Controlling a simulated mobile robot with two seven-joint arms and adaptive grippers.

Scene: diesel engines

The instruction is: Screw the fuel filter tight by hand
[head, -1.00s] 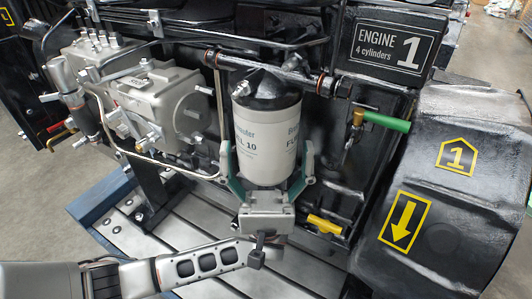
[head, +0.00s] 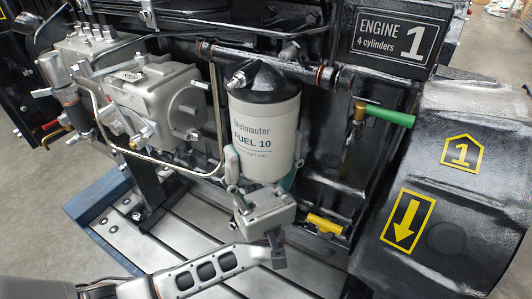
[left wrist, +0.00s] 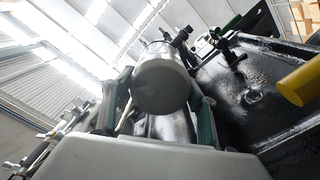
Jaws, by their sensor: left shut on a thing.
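The fuel filter (head: 264,135) is a white upright canister marked FUEL 10, under a black filter head (head: 262,82) on the engine's side. I cannot tell how tightly it sits against the head. My left gripper (head: 258,172) comes from below and is shut around the filter's lower part, one green-grey finger at its left front, the other at its right and partly hidden. In the left wrist view the filter's round grey bottom (left wrist: 160,85) sits between the two fingers. My right gripper is not in view.
A metal fuel pipe (head: 216,110) runs close to the filter's left, beside the injection pump (head: 160,100). A green-handled valve (head: 385,115) and a yellow handle (head: 325,223) are to the right. A slatted metal platform (head: 205,225) lies below.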

